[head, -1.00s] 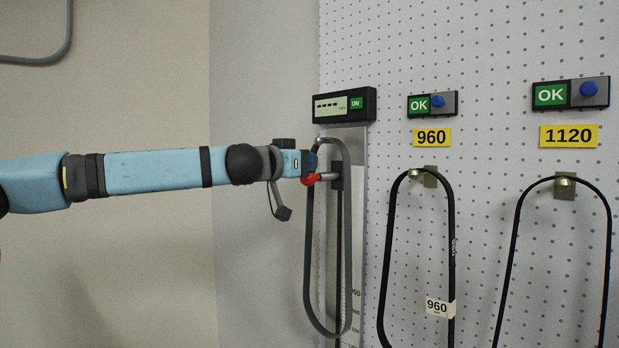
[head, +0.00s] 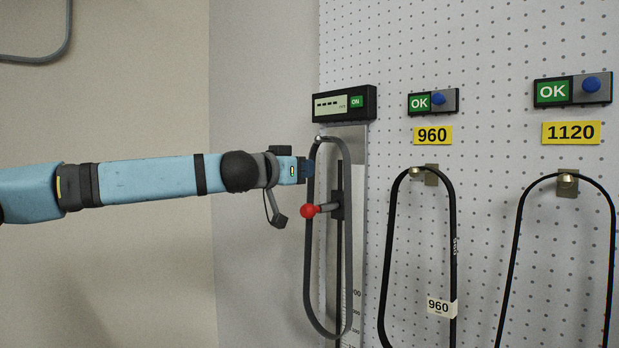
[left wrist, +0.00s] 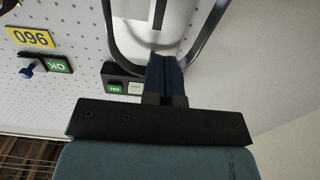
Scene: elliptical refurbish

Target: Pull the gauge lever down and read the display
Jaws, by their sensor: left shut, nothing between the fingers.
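The gauge lever (head: 328,208) has a red ball knob and sticks out from a dark slider on the vertical gauge rail (head: 359,200). A grey belt loop (head: 306,265) hangs from a peg at the top of the gauge, around the lever. The display (head: 343,104) above shows dashes and a green ON field; it also shows in the left wrist view (left wrist: 125,86). My left gripper (head: 308,170) is shut and empty, above the red knob and apart from it, close to the belt's left side. In the left wrist view its fingers (left wrist: 164,75) are together. My right gripper is not in view.
Black belts hang on hooks to the right, a 960 belt (head: 452,250) and another (head: 518,230) under the 1120 label (head: 571,132). OK boxes with blue buttons (head: 433,101) sit above them. Free space lies left of the gauge, before the plain wall.

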